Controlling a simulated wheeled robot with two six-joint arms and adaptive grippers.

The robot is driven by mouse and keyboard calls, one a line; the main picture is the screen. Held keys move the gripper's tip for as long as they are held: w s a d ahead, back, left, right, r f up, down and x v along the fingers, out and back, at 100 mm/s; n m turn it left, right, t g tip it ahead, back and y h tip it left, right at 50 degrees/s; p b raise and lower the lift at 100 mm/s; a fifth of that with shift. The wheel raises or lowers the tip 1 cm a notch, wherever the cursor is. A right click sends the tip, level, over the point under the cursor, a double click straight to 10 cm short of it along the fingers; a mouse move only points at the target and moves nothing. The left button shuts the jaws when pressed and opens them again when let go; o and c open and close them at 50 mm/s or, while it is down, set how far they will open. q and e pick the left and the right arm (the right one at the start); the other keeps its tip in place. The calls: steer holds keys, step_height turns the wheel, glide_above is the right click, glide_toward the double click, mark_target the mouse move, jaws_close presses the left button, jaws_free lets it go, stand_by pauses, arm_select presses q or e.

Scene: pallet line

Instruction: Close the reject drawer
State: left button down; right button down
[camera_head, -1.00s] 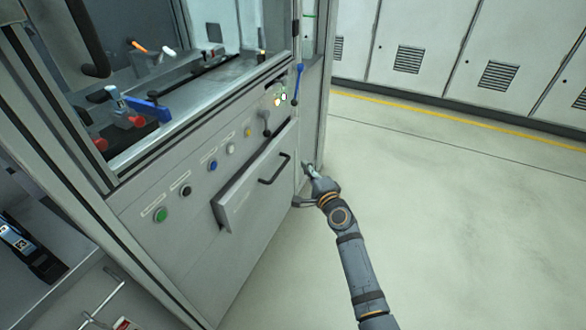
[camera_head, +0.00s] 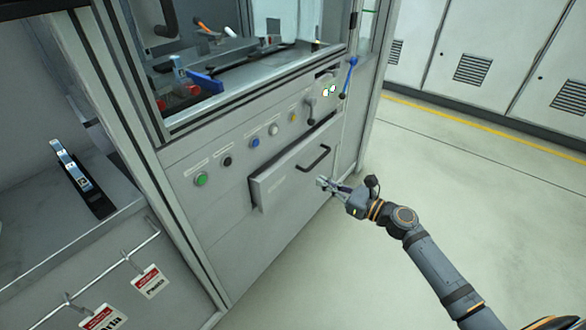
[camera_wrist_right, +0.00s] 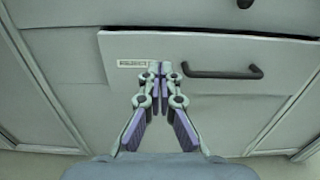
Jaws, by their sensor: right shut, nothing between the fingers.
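The reject drawer (camera_head: 289,180) is a grey front with a black bar handle (camera_head: 314,159) in the machine's lower panel. It stands out a little from the panel, with a dark gap along its top. In the right wrist view its front (camera_wrist_right: 215,60) carries a label reading like "REJECT" (camera_wrist_right: 133,64) and the handle (camera_wrist_right: 222,73). My right gripper (camera_head: 322,183) is shut and empty, in front of the drawer's lower right part in the head view. In the wrist view its fingertips (camera_wrist_right: 160,66) lie between label and handle; I cannot tell whether they touch. My left gripper is not in view.
A row of coloured buttons (camera_head: 255,142) and a dark lever (camera_head: 310,108) sit above the drawer. A blue-handled lever (camera_head: 349,75) is at the machine's right corner. A bench (camera_head: 40,225) with hanging tags (camera_head: 150,281) stands at left. The floor (camera_head: 470,190) at right is clear.

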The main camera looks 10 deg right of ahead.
mark_target(287, 162)
steer(key=x, duration=1)
steer(key=shift+w+a+b, duration=0.2)
steer(key=shift+w+b, duration=0.05)
steer(key=shift+b, duration=0.15)
steer(key=shift+w+a, duration=0.1)
steer(key=shift+w, duration=0.05)
steer(key=x, duration=0.4)
steer(key=shift+w+a, duration=0.1)
steer(key=shift+w, duration=0.05)
steer(key=shift+r, duration=0.15)
